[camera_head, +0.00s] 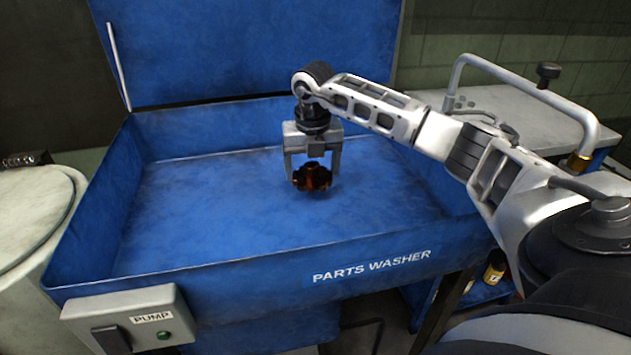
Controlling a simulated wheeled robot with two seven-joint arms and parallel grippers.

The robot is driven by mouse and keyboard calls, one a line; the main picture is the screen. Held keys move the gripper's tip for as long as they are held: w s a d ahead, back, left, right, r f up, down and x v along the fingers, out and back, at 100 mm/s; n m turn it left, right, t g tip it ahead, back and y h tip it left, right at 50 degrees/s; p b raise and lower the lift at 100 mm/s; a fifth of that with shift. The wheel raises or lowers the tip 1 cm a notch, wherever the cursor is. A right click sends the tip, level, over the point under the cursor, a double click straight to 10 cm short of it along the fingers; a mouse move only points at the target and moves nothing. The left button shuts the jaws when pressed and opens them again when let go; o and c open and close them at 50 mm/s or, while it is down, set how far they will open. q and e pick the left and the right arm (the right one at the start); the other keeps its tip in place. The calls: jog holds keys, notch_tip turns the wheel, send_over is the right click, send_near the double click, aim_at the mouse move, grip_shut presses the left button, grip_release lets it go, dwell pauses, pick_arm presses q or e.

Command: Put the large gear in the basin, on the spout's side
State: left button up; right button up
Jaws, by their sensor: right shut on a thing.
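The large gear (312,178) is dark with reddish-brown patches and a toothed outline. My right gripper (313,170) points down and is shut on it. They show over the middle of the blue basin (200,215) of the parts washer. The gear appears to hang above the basin floor; its exact height is hard to tell. My left gripper is not in view.
The basin floor looks empty. Its front wall (250,277) bears the words PARTS WASHER, with a grey pump box (130,318) at front left. The raised blue lid (240,50) stands behind. A pale drum (35,220) is at left, a grey bench top (510,112) at right.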

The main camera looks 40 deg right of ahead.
aim_at(315, 181)
jog(key=shift+d+f, duration=0.45)
jog(key=shift+f, duration=0.75)
jog(key=shift+d+f, duration=0.1)
jog(key=shift+f, duration=0.75)
jog(key=shift+f, duration=0.1)
jog(key=shift+f, duration=0.1)
jog(key=o, duration=1.5)
jog(key=r, duration=0.8)
jog(key=s+a+r, duration=0.1)
jog(key=r, duration=0.3)
jog(key=shift+s+r+p, duration=0.1)
jog(key=shift+p, duration=0.25)
